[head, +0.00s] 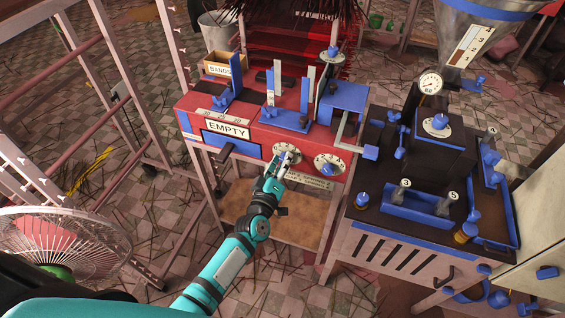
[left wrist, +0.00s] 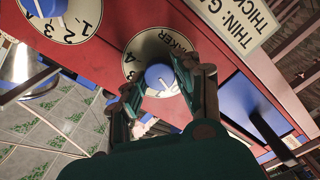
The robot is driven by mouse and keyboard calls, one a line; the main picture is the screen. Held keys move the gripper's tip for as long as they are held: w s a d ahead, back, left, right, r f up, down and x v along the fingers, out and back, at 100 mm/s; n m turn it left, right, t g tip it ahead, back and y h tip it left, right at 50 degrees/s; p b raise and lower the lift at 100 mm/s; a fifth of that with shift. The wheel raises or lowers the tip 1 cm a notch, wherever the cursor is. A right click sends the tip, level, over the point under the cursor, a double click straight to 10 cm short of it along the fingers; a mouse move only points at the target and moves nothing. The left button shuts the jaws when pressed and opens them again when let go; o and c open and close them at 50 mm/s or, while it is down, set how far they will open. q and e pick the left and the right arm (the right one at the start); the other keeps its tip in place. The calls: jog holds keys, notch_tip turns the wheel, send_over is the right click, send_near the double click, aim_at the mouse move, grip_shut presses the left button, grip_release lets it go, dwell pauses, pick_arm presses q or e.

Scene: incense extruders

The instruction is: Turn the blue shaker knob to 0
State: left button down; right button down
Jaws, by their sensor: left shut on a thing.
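The shaker dial (head: 294,151) is a round white plate on the front of the red machine. In the left wrist view it shows upside down, with part of the word SHAKER and the numbers 3 and 4 readable. Its blue knob (left wrist: 158,75) sits in the middle of the dial. My left gripper (left wrist: 164,84) has one finger on each side of the knob and is shut on it. In the head view the gripper (head: 279,166) hides most of the knob. I cannot read which number the knob points to. My right gripper is not in view.
A second numbered dial with a blue knob (left wrist: 46,5) is close beside it; it also shows in the head view (head: 328,166). A drawer labelled EMPTY (head: 228,129) is to the left. A dark machine (head: 380,220) stands at the right, a fan (head: 60,245) at the lower left.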

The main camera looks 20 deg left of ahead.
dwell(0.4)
pick_arm(q)
jog(key=c, duration=1)
grip_release()
jog(key=shift+o, duration=0.2)
jog(key=s, duration=1.2)
jog(key=shift+a, duration=0.25)
jog(key=shift+f, duration=0.1)
